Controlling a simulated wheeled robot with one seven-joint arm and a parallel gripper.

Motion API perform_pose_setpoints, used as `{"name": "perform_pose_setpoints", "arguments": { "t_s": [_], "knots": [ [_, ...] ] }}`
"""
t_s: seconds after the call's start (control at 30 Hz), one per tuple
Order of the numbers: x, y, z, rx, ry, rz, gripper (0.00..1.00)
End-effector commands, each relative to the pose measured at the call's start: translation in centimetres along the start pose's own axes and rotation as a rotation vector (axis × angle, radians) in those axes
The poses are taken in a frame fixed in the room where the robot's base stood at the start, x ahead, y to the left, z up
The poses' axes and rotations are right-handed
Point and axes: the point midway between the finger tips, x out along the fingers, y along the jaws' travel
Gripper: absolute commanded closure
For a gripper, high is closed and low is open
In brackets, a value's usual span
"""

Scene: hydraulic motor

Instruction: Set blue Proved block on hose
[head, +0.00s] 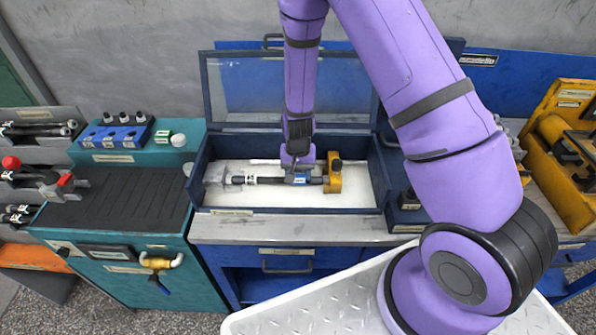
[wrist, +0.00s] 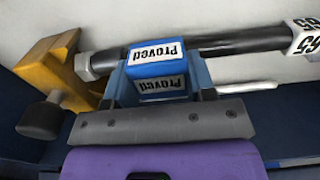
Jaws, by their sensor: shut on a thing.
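The blue Proved block (wrist: 156,68) sits between the fingers of my gripper (wrist: 157,75) in the wrist view, with its white label reading "Proved". The black hose (wrist: 235,43) lies right at the block, running left to right. It also shows in the head view (head: 265,181), inside the blue-walled case. Whether the block touches the hose or is just beside it, I cannot tell.
A yellow clamp (head: 333,176) with a black knob holds the hose's right end; a grey clear fitting (head: 222,177) is at its left. The case (head: 290,211) has raised walls and an open lid (head: 255,90). A teal cabinet (head: 130,210) stands left.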

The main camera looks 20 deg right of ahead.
Motion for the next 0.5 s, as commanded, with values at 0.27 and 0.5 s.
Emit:
{"name": "perform_pose_setpoints", "arguments": {
  "t_s": [0.27, 0.5],
  "knots": [
    [0.22, 0.00, 0.01, 0.000, 0.000, 0.000, 0.20],
    [0.21, 0.01, 0.01, 0.000, 0.000, 0.000, 0.20]
  ]
}}
